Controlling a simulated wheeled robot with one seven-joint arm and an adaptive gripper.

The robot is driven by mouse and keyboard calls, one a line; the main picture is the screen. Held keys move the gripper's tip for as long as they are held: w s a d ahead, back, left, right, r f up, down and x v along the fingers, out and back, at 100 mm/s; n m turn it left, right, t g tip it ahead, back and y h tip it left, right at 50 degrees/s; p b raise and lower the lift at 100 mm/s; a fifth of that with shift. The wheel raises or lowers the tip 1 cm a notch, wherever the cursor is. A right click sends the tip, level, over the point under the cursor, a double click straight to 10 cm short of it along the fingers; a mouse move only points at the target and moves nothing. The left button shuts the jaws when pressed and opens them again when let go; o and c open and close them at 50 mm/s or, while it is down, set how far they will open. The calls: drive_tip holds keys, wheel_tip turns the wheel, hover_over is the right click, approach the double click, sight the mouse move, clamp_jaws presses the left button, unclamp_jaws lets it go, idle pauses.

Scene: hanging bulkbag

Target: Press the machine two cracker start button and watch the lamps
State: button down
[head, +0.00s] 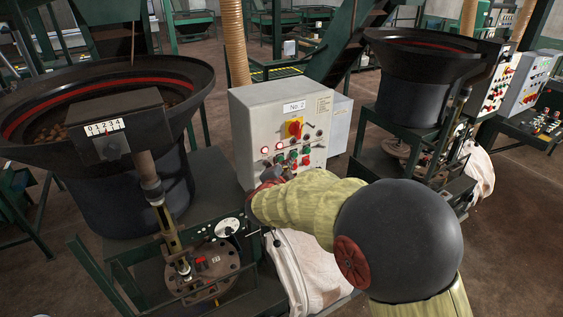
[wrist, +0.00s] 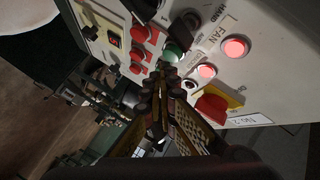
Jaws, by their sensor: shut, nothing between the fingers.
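The grey control box labelled No 2 (head: 243,112) faces me in the head view, with rows of red, green and dark controls. It shows rotated in the wrist view (wrist: 275,75). My gripper (wrist: 163,72) is shut and empty, its fingertips right by a green button (wrist: 172,52); I cannot tell whether they touch it. In the head view my gripper (head: 276,175) is at the panel's lower left, partly hidden by my arm. The cracker label is not readable.
A red-on-yellow rotary switch (head: 294,128) sits above the buttons. A hopper bowl (head: 60,90) with a counter stands left, another bowl (head: 420,75) right. A pale bulk bag (head: 300,270) hangs below the box, close to my arm.

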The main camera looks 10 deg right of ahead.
drive_tip(key=shift+s, duration=0.15)
drive_tip(key=s, duration=0.1)
drive_tip(key=s+d, duration=0.1)
drive_tip(key=s, duration=0.1)
drive_tip(key=s+b, duration=0.1)
drive_tip(key=shift+s+d, duration=0.35)
drive_tip(key=shift+s, duration=0.05)
